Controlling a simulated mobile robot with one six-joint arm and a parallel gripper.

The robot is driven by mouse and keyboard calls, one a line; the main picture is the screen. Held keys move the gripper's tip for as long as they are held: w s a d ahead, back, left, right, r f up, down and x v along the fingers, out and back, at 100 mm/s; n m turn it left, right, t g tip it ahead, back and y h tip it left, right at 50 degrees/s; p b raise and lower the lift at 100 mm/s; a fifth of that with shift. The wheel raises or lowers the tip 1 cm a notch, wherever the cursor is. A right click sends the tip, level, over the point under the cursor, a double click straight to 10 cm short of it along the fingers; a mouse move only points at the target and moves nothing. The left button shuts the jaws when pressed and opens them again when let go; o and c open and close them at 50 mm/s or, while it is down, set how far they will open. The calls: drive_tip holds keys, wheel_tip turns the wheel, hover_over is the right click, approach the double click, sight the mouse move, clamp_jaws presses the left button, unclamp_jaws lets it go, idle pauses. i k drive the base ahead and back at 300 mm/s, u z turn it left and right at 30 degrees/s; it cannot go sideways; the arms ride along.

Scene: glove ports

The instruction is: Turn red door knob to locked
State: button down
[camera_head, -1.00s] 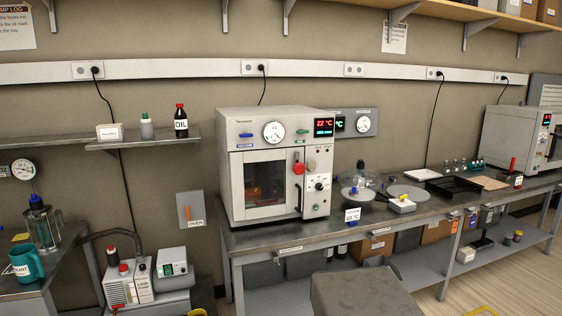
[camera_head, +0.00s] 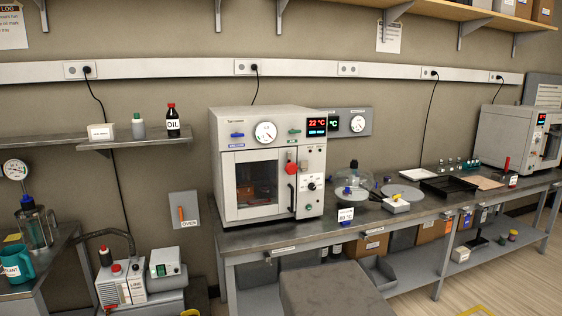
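The red door knob (camera_head: 291,168) is on the right part of the front of a grey vacuum oven (camera_head: 250,206), beside the door window. It is small here, and I cannot tell which way it is turned. The oven door (camera_head: 252,185) looks closed, with a dark window and a black handle (camera_head: 291,197) below the knob. The oven stands on the bench at the centre of the head view. My gripper is not in view.
The metal bench (camera_head: 290,239) runs right, carrying a glass dome (camera_head: 352,178), a black tray (camera_head: 449,188) and a second oven (camera_head: 510,136). A grey stool-like block (camera_head: 335,290) stands in front. A pump (camera_head: 122,287) sits lower left.

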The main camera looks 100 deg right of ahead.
sight(290, 167)
drive_tip(key=u, duration=0.05)
drive_tip(key=k, duration=0.85)
drive_tip(key=z, duration=1.35)
drive_tip(key=i, duration=0.5)
drive_tip(key=u, duration=0.25)
